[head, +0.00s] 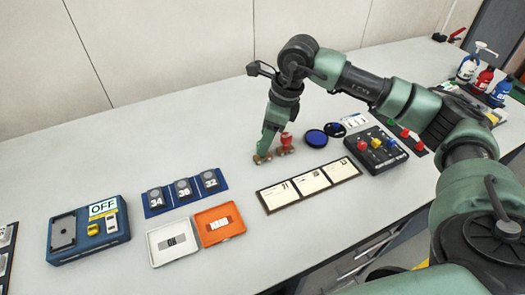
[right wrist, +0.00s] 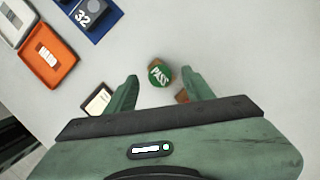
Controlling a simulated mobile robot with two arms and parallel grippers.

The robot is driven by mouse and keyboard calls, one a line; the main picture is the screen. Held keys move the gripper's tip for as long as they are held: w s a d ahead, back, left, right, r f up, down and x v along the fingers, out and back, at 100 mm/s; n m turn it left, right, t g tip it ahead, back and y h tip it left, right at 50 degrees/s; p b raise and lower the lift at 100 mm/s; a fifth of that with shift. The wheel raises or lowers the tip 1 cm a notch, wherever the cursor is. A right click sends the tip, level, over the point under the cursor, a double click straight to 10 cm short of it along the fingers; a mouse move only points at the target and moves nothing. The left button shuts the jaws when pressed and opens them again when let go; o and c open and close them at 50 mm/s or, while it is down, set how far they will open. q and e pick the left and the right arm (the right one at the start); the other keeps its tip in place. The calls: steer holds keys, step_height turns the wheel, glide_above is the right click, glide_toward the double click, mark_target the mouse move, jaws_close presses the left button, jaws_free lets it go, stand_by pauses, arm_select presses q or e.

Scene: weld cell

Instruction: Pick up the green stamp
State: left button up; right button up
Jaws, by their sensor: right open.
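The green stamp (right wrist: 160,75) shows in the right wrist view as a round green top marked PASS. It lies between the two fingertips of my right gripper (right wrist: 159,77), with a gap on each side. In the head view my right gripper (head: 264,151) points down at the table, and the fingers hide most of the green stamp. A red stamp (head: 286,141) stands close beside the gripper on its right. My right gripper is open. My left gripper is not in view.
A card strip (head: 309,186), a blue round pad (head: 316,138) and a button box (head: 376,150) are to the right. Orange tray (head: 219,224), white tray (head: 172,241), blue numbered rack (head: 185,193) and OFF box (head: 88,229) are to the left. The table behind the gripper is clear.

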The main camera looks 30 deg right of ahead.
steer(key=shift+x, duration=1.55)
jaws_close()
steer(key=shift+r, duration=0.15)
step_height(320, 180, up, 20)
steer(key=b, duration=0.1)
